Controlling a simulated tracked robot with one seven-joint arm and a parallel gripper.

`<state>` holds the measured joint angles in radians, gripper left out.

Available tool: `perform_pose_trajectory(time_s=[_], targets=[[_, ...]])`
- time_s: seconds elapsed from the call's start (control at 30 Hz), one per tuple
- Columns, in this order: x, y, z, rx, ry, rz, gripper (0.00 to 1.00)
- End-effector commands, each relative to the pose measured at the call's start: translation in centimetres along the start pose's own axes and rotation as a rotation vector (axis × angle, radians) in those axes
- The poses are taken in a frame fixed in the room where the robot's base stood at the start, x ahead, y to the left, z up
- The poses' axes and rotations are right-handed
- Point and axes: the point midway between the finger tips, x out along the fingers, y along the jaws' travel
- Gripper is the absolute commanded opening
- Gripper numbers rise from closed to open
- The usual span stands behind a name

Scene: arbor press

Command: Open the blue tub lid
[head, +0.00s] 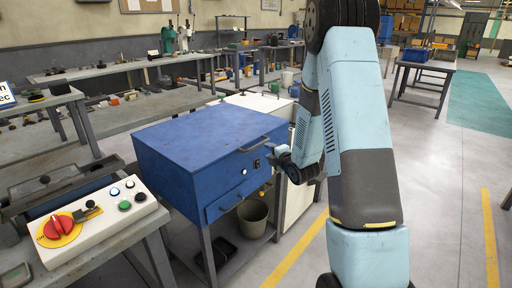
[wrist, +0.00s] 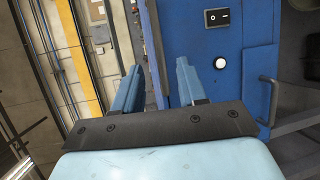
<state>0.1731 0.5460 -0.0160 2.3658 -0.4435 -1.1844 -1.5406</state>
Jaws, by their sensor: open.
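The blue tub (head: 165,178) stands on a grey frame left of my arm in the head view. Its flat blue lid (head: 210,133) lies down on it, with a bar handle (head: 262,144) along the front edge. My gripper (head: 277,157) is at the tub's front, close to the handle; my wrist partly hides it. In the wrist view my gripper (wrist: 158,78) is open, its two blue fingers spread. The tub's blue front (wrist: 200,45) fills the area behind the right finger, with a narrow blue edge between the fingers. I cannot tell whether the fingers touch the handle.
A rocker switch (wrist: 217,17) and white button (wrist: 220,62) sit on the front. A drawer (head: 228,196) is below the tub, above a bucket (head: 253,218). A control box (head: 98,220) with a red knob stands at left. Open floor (head: 445,190) lies right.

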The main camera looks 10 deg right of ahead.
Motion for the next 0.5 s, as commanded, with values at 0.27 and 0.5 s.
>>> perform_pose_trajectory(time_s=[0.27,0.5], targets=[[5.0,0.0,-0.1,0.000,0.001,0.001,0.41],[8.4,0.1,-0.1,0.001,0.001,0.001,0.41]])
